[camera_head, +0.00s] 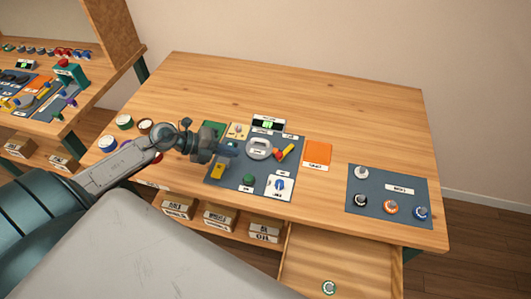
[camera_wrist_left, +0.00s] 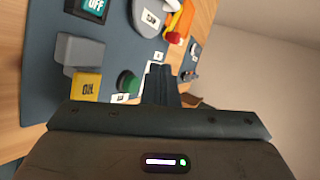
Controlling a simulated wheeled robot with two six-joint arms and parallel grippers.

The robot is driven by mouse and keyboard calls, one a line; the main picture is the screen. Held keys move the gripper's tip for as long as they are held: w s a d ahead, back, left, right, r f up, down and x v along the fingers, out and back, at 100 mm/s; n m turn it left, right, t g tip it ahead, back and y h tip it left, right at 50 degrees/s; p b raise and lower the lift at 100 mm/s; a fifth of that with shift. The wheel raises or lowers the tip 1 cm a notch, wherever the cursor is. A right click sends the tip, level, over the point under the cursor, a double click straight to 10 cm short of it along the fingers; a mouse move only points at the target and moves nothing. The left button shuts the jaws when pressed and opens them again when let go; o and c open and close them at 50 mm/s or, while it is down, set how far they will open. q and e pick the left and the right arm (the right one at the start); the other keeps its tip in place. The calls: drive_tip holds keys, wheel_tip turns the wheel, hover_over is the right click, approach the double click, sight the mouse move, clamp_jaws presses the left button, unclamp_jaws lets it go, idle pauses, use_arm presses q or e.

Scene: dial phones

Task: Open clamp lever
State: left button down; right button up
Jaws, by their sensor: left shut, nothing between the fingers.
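A lever with a red end and a yellow-orange arm (camera_head: 284,153) sits on the dark blue panel (camera_head: 226,181), right of a grey ring-shaped part (camera_head: 260,148). It looks like the clamp lever, but its label is too small to read. In the left wrist view the lever (camera_wrist_left: 174,27) is partly cut off at the top. My left gripper (camera_head: 233,150) is over the panel's left part, left of the lever and apart from it. Its fingers (camera_wrist_left: 160,84) are shut and empty. My right gripper is not in view.
Near my gripper are a yellow block (camera_head: 218,171), a green knob (camera_head: 249,180) and a white dial switch (camera_head: 280,186). A small display (camera_head: 268,123) stands behind the panel. An orange square (camera_head: 317,153) and a second panel (camera_head: 372,188) with knobs lie right. The table's back is clear.

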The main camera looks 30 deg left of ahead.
use_arm(q)
drive_tip(key=p+x, duration=0.2)
drive_tip(key=x, duration=0.5)
drive_tip(key=shift+w+d, duration=0.3)
drive_tip(key=shift+w+d+p, duration=0.55)
drive_tip(key=shift+w+d, duration=0.15)
drive_tip(key=shift+d, duration=0.15)
drive_tip(key=shift+x, duration=0.8)
drive_tip(key=shift+r+p, duration=0.15)
drive_tip(key=shift+p, duration=0.15)
